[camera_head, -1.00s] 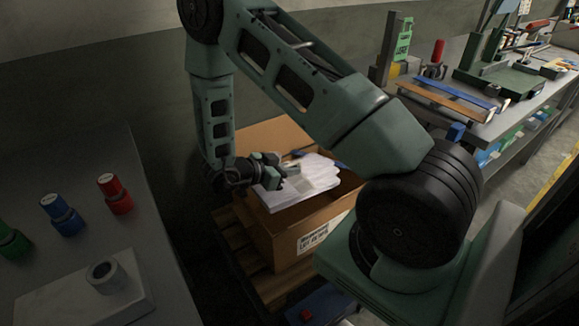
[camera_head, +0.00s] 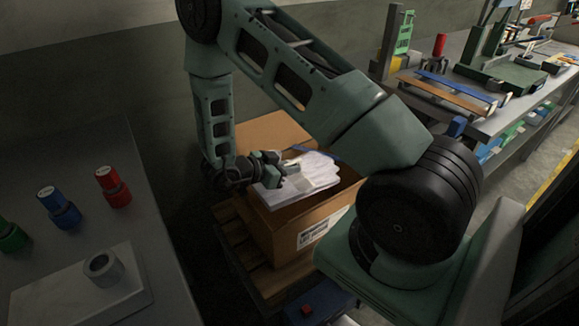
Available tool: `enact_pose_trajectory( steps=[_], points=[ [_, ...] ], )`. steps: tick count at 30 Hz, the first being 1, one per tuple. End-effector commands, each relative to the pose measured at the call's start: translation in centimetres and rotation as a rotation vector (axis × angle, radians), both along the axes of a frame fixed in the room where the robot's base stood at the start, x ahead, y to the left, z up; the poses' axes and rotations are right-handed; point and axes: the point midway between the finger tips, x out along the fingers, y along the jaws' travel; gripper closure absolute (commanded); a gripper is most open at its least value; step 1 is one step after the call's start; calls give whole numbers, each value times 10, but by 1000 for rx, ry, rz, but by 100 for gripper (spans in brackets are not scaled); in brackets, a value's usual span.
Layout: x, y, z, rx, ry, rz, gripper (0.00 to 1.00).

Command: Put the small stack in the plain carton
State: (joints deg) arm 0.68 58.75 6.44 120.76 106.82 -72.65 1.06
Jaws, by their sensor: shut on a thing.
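A small stack of white gloves (camera_head: 316,172) shows at the mouth of an open brown carton (camera_head: 275,228). The carton has a white printed label on its front side and its flap stands up at the back. My gripper (camera_head: 284,171) is shut on the left part of the stack and holds it over the opening. The stack's left edge is near the carton's left rim; I cannot tell how far it is down inside. My arm hides part of the carton's right side.
The carton stands on a wooden pallet (camera_head: 229,231). A grey bench with red (camera_head: 113,187), blue (camera_head: 58,208) and green (camera_head: 11,237) capped items is at the left. A workbench (camera_head: 488,128) with tools runs along the right.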

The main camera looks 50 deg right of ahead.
Motion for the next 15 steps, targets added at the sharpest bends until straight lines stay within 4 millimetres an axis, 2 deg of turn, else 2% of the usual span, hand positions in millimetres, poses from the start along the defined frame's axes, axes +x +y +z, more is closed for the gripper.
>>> enact_pose_trajectory(
  steps=[15],
  points=[
    [0, 0, -21, -1, 0, 0, 100]
  ],
)
